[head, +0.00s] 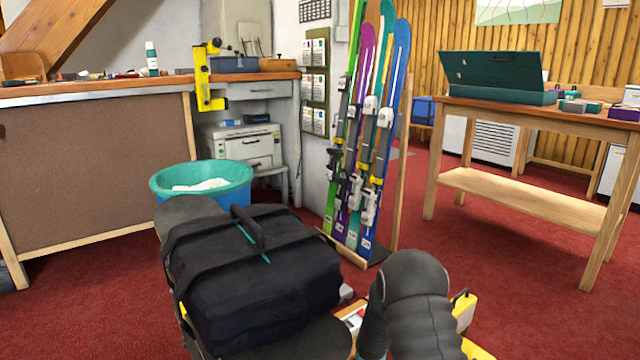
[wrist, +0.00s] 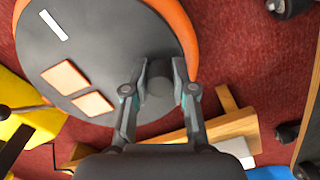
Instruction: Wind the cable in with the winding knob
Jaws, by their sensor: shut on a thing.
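In the wrist view a round cable reel (wrist: 85,45) has a dark grey face, an orange rim, two orange patches and a white mark. A short dark winding knob (wrist: 158,84) stands out near the right side of its face. My gripper (wrist: 163,90) has one finger on each side of the knob and is shut on it. In the head view my arm hides the gripper, the reel and the knob. I cannot make out the cable in either view.
A dark bag (head: 260,280) strapped down fills the lower middle of the head view. A teal tub (head: 203,180), a ski rack and a wooden table (head: 530,110) stand beyond. In the wrist view a wooden piece (wrist: 235,130) and yellow parts (wrist: 35,120) lie near the reel.

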